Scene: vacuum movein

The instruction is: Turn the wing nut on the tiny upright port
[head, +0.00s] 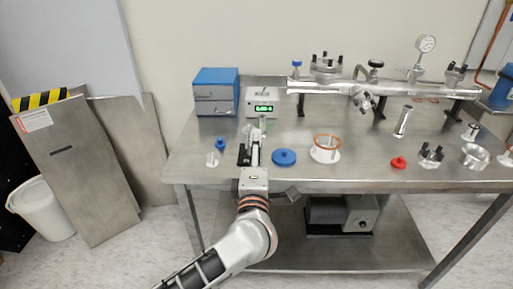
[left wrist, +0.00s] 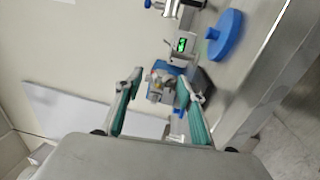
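The tiny upright port (head: 297,73) stands at the left end of the horizontal steel tube, with a small blue piece (head: 297,63) on top that looks like its wing nut. The blue piece also shows at the top edge of the left wrist view (left wrist: 149,4). My left gripper (head: 258,133) is over the table's front left, in front of the display box and left of and below the port. In the left wrist view its two fingers stand apart. A small grey metal piece (left wrist: 161,90) shows between them, with gaps at both sides; its depth is unclear. My right gripper is not in view.
A display box (head: 263,96) with green digits and a blue-topped cabinet (head: 215,92) stand behind my gripper. A blue disc (head: 284,157), white ringed part (head: 325,155) and red part (head: 398,162) lie along the front. The steel tube (head: 400,88) spans the table's back.

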